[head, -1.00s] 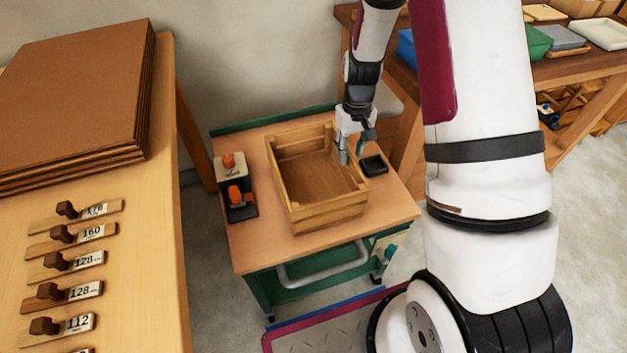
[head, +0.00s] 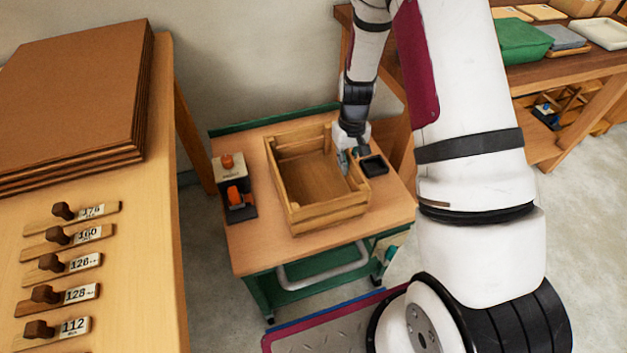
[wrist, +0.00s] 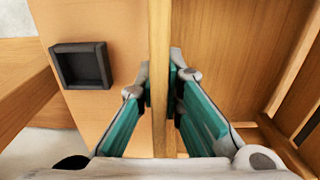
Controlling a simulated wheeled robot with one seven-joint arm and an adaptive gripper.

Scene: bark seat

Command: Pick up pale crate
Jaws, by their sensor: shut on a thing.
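The pale crate (head: 328,213) is an open wooden slatted box standing on the top of a small green-framed cart (head: 258,258). It is empty. My gripper (head: 347,160) is at the crate's right side wall. In the wrist view, my gripper (wrist: 162,75) has one teal finger on each side of the crate's thin wall (wrist: 160,45), shut on it. The crate's inside lies to the right in that view. The crate appears to rest on the cart top.
A small black tray (head: 373,167) sits just right of the crate; it also shows in the wrist view (wrist: 82,65). An orange-and-black tool (head: 237,198) stands left of the crate. A bench with brown sheets (head: 70,100) is at left, and a shelf table (head: 560,70) at right.

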